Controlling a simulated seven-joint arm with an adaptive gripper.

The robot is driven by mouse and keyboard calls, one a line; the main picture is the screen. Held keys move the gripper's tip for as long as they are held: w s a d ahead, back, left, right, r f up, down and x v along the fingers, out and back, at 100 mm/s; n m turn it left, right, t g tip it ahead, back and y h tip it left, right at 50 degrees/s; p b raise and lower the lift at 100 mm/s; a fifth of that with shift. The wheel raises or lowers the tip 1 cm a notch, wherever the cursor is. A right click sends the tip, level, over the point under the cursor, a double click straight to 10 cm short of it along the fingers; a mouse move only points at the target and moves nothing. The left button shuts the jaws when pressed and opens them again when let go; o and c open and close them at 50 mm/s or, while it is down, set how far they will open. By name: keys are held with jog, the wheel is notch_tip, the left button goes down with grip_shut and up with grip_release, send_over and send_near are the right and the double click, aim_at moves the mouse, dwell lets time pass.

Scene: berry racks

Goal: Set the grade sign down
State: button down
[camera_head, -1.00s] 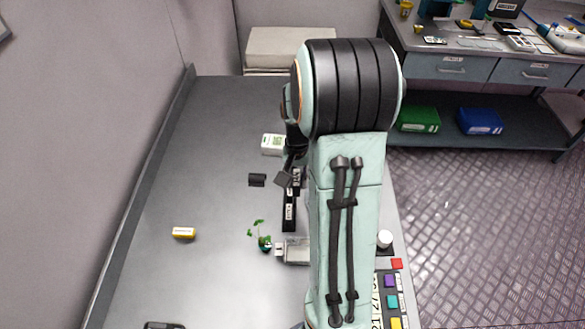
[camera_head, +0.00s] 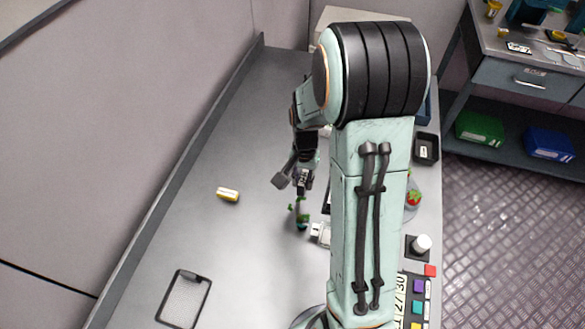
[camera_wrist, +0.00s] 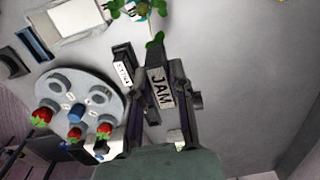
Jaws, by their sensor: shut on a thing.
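In the wrist view, my gripper (camera_wrist: 160,105) is shut on a small black grade sign with a white JAM label (camera_wrist: 162,88), held between its two fingers. A second black sign with a white label (camera_wrist: 122,68) stands just left of the fingers; its lettering is partly blurred. In the head view my gripper (camera_head: 303,182) hangs over the grey bench, left of my arm. The held sign is too small and dark there to make out. Whether its base touches the bench cannot be told.
A round pale rack (camera_wrist: 65,85) with several strawberries lies left of the gripper. A green plant (camera_head: 299,212) stands close in front of it.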

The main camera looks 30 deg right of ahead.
jog(key=w+f, duration=0.1)
jog(key=f, duration=0.1)
jog(key=w+d+f, duration=0.1)
jog(key=w+f, duration=0.1)
jog(key=w+d+f, duration=0.1)
jog(key=w+f, duration=0.1)
jog(key=shift+w, duration=0.2)
jog(key=shift+w+d+f, duration=0.1)
jog(key=shift+f, duration=0.8)
jog(key=shift+w+d+f, duration=0.1)
jog(key=shift+f, duration=0.8)
jog(key=shift+f, duration=0.15)
jog(key=c, duration=1)
grip_release()
